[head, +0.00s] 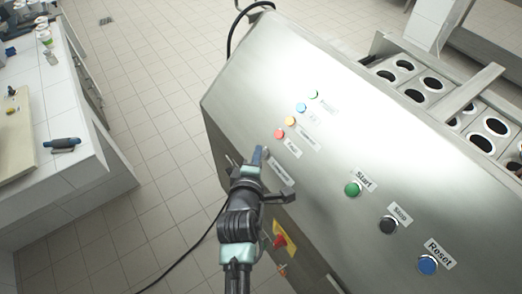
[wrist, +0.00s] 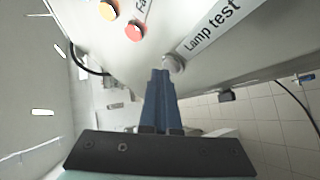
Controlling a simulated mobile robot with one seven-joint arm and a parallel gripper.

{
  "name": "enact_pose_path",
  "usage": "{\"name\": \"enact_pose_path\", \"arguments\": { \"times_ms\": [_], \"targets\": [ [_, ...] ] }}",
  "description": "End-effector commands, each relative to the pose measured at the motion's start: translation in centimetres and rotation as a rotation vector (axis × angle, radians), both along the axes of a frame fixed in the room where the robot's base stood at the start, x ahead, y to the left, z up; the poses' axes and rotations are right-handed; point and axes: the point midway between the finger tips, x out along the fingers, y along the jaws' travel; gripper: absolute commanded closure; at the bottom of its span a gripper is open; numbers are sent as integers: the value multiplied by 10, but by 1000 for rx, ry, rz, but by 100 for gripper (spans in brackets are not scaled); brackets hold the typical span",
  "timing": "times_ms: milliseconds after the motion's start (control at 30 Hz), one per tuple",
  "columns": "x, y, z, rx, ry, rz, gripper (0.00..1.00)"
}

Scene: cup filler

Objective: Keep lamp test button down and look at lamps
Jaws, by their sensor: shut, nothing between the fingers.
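The steel panel shows a slanting column of lamps in the head view: a green lamp (head: 313,95), a blue lamp (head: 301,107), an orange lamp (head: 291,121) and a red lamp (head: 279,134). The wrist view shows the orange (wrist: 108,10) and red (wrist: 136,31) ones. I cannot tell for sure whether any is lit. The pale lamp test button (wrist: 177,63) sits beside its "Lamp test" label (wrist: 212,27). My gripper (wrist: 160,73) is shut and empty, its blue fingertips at the button's edge. Contact and button depth cannot be told. In the head view, my gripper (head: 259,153) largely hides the button.
Green Start (head: 352,189), black Stop (head: 389,225) and blue Reset (head: 428,265) buttons lie to the right on the panel. A red-and-yellow switch (head: 281,241) is below. Cup holders (head: 433,82) are behind. A tiled counter (head: 75,180) stands left, with open floor between.

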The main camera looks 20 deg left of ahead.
Motion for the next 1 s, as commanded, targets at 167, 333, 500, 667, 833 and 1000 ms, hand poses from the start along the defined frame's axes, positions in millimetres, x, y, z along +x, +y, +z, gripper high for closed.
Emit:
{"name": "enact_pose_path", "arguments": {
  "times_ms": [167, 333, 500, 667, 833, 1000],
  "targets": [
    [-6, 3, 8, -1, 2, -2, 100],
    [-8, 5, 10, -1, 1, -2, 100],
    [-8, 5, 10, -1, 1, -1, 100],
    [-11, 8, 16, 1, 2, 0, 100],
    [-20, 15, 30, -1, 1, 3, 100],
    [-29, 22, 42, -1, 2, 1, 100]
  ]
}}
